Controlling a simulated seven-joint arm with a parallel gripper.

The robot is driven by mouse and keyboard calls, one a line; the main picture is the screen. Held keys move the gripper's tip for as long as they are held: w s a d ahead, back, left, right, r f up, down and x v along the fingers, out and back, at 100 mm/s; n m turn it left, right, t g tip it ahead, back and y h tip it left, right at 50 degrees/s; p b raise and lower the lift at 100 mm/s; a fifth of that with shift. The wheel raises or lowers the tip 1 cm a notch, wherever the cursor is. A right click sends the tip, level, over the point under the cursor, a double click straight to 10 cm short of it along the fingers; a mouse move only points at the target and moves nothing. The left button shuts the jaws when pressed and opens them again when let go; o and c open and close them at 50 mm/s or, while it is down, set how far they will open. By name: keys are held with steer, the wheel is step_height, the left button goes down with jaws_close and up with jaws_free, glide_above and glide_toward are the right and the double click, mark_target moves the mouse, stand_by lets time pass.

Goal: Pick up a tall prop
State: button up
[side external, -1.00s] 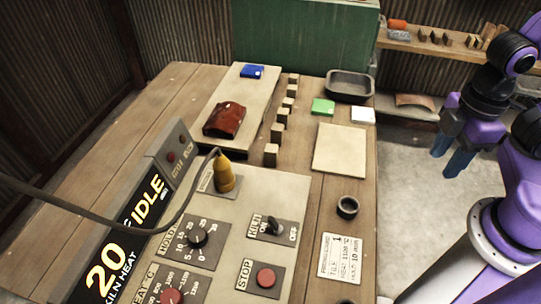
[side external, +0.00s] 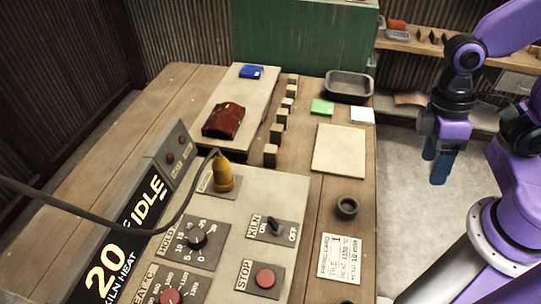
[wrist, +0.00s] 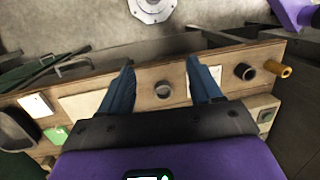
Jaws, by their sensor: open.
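Several small pale blocks, which look like props, stand in a row on the bench beside a long pale slab. The nearest block (side external: 270,155) and the farthest block (side external: 293,79) look similar, and I cannot tell which is tall. My gripper (side external: 436,168) is open and empty to the right of the bench, over the floor and well apart from the blocks. In the wrist view, its two blue fingers (wrist: 162,72) are spread, with a dark ring (wrist: 163,90) on the bench showing between them.
A brown lump (side external: 223,120) and a blue block (side external: 252,71) sit on the slab. The control panel (side external: 230,250) and cable fill the front.

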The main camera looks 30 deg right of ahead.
steer(key=f+m+g, duration=0.1)
steer(key=m+g, duration=0.1)
steer(key=m+t+y, duration=1.1)
steer(key=m+t, duration=0.1)
steer(key=m, duration=2)
glide_toward(272, 154)
steer(key=v, duration=0.6)
steer(key=shift+s+f, duration=0.3)
steer(key=shift+f, duration=0.1)
steer(key=shift+w+d+f+m+t+h, duration=0.1)
steer(key=shift+d+f+m+t+h, duration=0.2)
steer(key=shift+d+m+t+h, duration=0.4)
steer(key=shift+y, duration=0.3)
steer(key=shift+s+a+x, duration=0.1)
steer(key=shift+s+x, duration=0.05)
steer(key=shift+x, duration=4.25)
steer(key=shift+s+a+x, duration=0.15)
steer(key=shift+x, duration=4.25)
